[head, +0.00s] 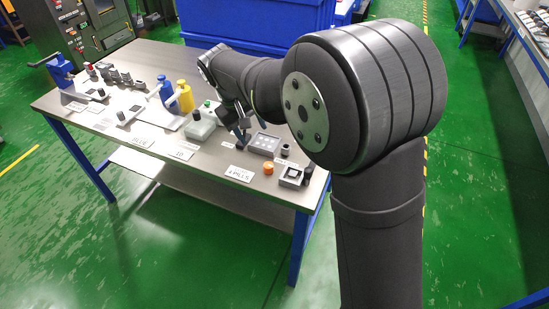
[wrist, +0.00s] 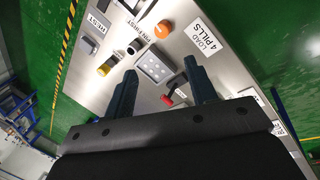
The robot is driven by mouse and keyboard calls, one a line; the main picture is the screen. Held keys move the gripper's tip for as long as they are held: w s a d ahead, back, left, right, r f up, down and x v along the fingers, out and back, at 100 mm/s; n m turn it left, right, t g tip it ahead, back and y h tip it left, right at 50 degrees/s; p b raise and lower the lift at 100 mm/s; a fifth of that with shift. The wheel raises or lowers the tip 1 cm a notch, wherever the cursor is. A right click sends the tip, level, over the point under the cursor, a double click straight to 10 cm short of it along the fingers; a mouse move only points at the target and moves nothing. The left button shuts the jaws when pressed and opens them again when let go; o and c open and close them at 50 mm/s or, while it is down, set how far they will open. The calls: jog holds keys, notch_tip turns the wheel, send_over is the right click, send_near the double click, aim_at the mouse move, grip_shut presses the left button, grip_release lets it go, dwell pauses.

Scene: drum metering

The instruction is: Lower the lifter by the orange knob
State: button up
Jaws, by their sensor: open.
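The orange knob (head: 268,168) is a short round piece near the table's front right edge. It also shows in the wrist view (wrist: 163,31), beyond my fingertips and apart from them. My gripper (head: 242,136) is above the table, behind and left of the knob in the head view. In the wrist view its two dark fingers (wrist: 160,84) are spread with nothing held between them. A grey plate with several round pits (wrist: 153,66) shows between the fingertips and the knob. I cannot tell which part is the lifter.
A "4 PILLS" label (head: 240,174) lies beside the knob. A dark square block (head: 291,175) stands to the knob's right. A red-ended lever (wrist: 173,98) lies between my fingers' lines. Blue and yellow bottles (head: 184,96) stand farther left.

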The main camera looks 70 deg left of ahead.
aim_at(269, 164)
jog(key=w+a+m+g, duration=0.25)
jog(key=w+m, duration=0.35)
jog(key=m, duration=1)
jog(key=shift+g+h, duration=0.3)
jog(key=shift+g, duration=0.15)
jog(key=f, duration=1.1)
jog(key=d+f, duration=0.1)
jog(key=f, duration=0.5)
jog(key=shift+s, duration=0.25)
jog(key=c, duration=1)
